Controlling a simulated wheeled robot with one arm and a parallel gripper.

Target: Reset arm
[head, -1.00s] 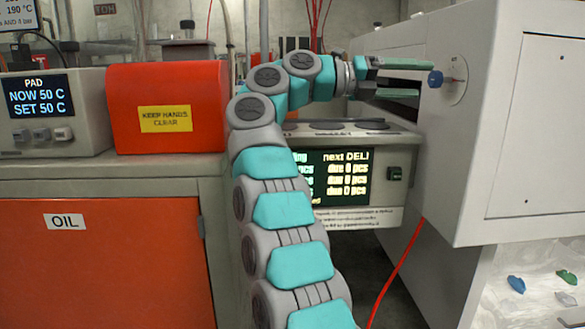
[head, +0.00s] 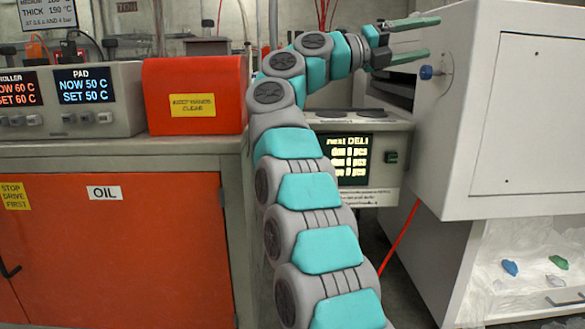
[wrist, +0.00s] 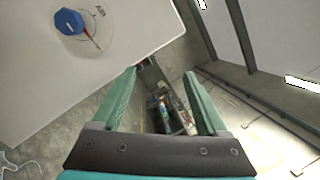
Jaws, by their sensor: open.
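My gripper (head: 428,37) is open and empty at the upper right of the head view, its two teal fingers pointing right. It is raised beside the upper left part of the white cabinet, above and left of the blue knob (head: 427,72). In the wrist view my gripper (wrist: 162,72) shows both fingers apart with nothing between them. The blue knob also shows there (wrist: 69,21), on a white panel with a dial, to the left of the fingers. My arm rises from the bottom of the head view and bends right at the top.
A red cover (head: 195,95) and a controller box (head: 72,100) stand on the counter at left, above an orange OIL cabinet (head: 115,250). A display unit (head: 385,160) is behind my arm. The white cabinet (head: 520,110) fills the right. A red cable (head: 400,237) hangs below.

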